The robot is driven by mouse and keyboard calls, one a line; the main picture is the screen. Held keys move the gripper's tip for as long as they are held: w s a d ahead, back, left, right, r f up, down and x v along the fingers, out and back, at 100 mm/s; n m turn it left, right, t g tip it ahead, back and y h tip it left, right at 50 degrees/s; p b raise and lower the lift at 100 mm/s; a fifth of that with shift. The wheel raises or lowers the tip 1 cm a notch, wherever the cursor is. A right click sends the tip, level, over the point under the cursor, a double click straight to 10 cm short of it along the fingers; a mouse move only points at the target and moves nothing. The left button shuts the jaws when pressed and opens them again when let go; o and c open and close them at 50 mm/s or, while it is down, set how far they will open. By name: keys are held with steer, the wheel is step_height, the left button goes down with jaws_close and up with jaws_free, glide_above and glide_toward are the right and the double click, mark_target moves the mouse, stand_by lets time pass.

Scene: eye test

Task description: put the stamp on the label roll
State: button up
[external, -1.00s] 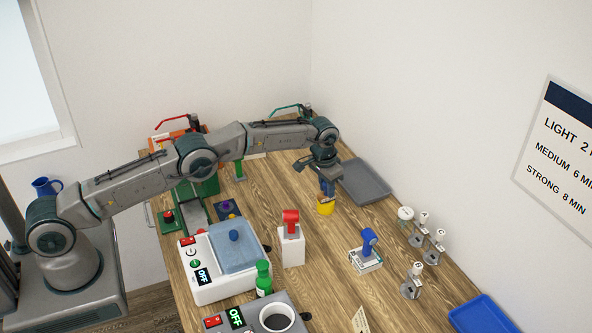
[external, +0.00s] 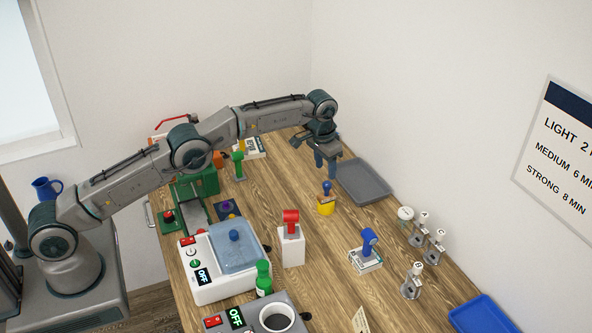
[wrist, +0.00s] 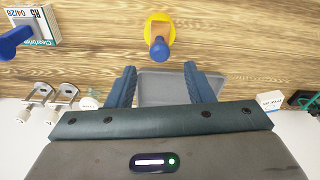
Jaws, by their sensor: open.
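A small stamp with a blue handle (external: 327,187) stands upright at a yellow round thing (external: 325,207), which looks like the label roll. In the wrist view the blue handle (wrist: 159,48) shows within the yellow rim (wrist: 172,32); I cannot tell whether the stamp rests on top or inside. My gripper (external: 325,166) is open and empty, above and behind the stamp, apart from it. In the wrist view its two fingers (wrist: 157,72) are spread, with the handle beyond their tips. Another blue-handled thing (external: 368,240) stands on a white printed box (external: 366,261).
A grey tray (external: 366,184) lies behind my gripper. A red-topped thing (external: 291,218) on a white block (external: 291,248) stands in front. Several metal holders (external: 435,245) stand at right, and a white machine (external: 224,285) at left. Bare tabletop lies around the yellow thing.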

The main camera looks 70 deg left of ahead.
steer(key=s+d+r, duration=0.1)
steer(key=s+r, duration=0.3)
steer(key=r, duration=0.4)
steer(key=s+r, duration=0.4)
steer(key=r, duration=0.4)
steer(key=s+d+r+t, duration=0.1)
steer(key=s+r, duration=0.4)
steer(key=s, duration=0.5)
steer(key=s+d+m+t, duration=0.1)
steer(key=s, duration=1.6)
steer(key=s+f, duration=0.3)
steer(key=s, duration=0.5)
steer(key=s+f, duration=0.4)
steer(key=s, duration=0.4)
steer(key=shift+d+m+t, duration=0.35)
steer(key=shift+m+t, duration=0.05)
steer(key=shift+s+f, duration=0.1)
steer(key=shift+f+b, duration=1)
steer(key=shift+f, duration=0.3)
